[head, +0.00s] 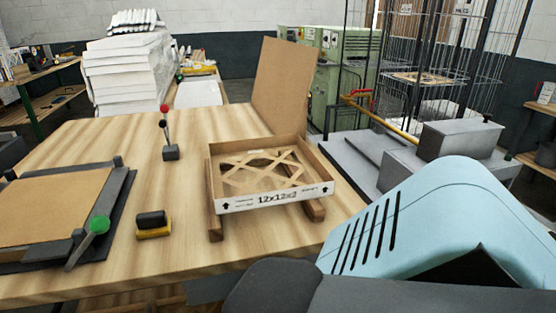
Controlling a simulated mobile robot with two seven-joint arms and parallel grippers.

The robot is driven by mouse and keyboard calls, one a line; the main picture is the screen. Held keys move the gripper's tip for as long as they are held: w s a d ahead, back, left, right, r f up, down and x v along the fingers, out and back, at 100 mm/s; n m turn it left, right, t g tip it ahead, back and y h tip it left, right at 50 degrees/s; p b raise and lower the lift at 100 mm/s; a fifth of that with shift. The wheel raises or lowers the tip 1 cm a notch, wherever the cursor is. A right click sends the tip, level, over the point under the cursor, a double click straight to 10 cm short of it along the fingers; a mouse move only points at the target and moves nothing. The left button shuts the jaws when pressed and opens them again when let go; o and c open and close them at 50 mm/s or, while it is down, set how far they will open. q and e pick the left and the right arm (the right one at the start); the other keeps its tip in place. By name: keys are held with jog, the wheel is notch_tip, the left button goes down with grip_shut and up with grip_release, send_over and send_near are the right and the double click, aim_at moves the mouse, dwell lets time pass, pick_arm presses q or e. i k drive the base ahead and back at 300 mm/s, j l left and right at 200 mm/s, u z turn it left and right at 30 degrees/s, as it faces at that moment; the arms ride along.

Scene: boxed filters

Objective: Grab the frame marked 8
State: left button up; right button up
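No mark 8 is legible in the head view. A shallow cardboard box (277,197) printed "12x12x2" sits open on wooden rails on the table. A brown lattice frame (240,178) lies inside it. Another brown frame-like piece (421,78) lies on a shelf inside the wire cage at the right; no number on it can be read. Neither of my grippers is in view. A light blue and dark grey part of my own body fills the lower right and hides what is behind it.
The wooden table (110,140) holds a red-knobbed lever (165,132), a black-and-yellow block (152,224) and a dark fixture with a green-knobbed lever (96,226). A brown panel (284,82) stands at the back right. The wire cage (480,50) stands beyond grey metal blocks.

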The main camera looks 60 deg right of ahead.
aim_at(324, 185)
jog(key=z, duration=1.35)
